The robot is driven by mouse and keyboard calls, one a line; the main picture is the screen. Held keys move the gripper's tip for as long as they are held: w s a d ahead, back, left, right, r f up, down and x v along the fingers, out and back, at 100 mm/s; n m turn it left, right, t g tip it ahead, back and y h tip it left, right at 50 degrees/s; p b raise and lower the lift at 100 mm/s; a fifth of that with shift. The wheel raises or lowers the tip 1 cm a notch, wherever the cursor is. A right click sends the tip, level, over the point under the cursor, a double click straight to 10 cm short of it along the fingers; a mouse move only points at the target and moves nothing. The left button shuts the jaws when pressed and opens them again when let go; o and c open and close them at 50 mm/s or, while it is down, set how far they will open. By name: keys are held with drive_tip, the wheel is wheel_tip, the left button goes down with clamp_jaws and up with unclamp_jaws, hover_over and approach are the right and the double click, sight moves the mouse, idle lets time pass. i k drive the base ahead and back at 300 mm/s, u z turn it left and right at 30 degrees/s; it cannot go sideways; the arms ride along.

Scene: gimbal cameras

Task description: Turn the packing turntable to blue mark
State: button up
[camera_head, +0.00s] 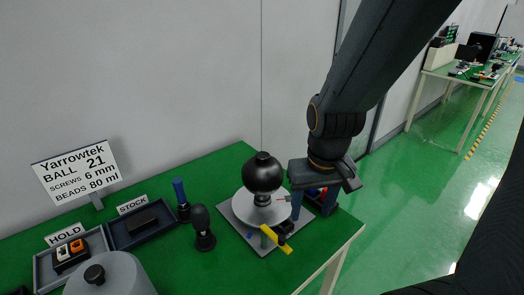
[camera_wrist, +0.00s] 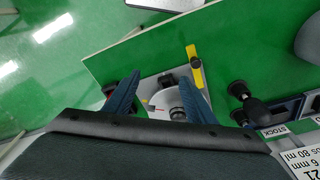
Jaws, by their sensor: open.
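The packing turntable is a pale round disc (camera_head: 243,207) on a square grey base plate (camera_head: 232,228), near the table's right end. A black ball (camera_head: 262,172) stands on the disc. A small red pointer (camera_head: 284,199) shows at the disc's right edge. A yellow lever (camera_head: 276,240) lies at the plate's front, beside a dark block (camera_head: 285,227); it also shows in the wrist view (camera_wrist: 195,68). I cannot make out the blue mark clearly. My gripper (camera_head: 312,210) is open, fingers down, at the disc's right side. In the wrist view its fingers (camera_wrist: 159,79) straddle part of the plate, with nothing gripped.
A dark bin (camera_head: 324,207) stands behind my fingers. Left of the turntable are a black knobbed post (camera_head: 203,230), a blue-handled tool (camera_head: 181,200), the STOCK tray (camera_head: 152,234), the HOLD tray (camera_head: 44,270) and a grey lidded container (camera_head: 112,278). The table's front right is clear.

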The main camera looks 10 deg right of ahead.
sight(261, 201)
drive_tip(key=u, duration=2.6)
drive_tip(key=k, duration=0.9)
drive_tip(key=z, duration=1.6)
drive_tip(key=i, duration=0.5)
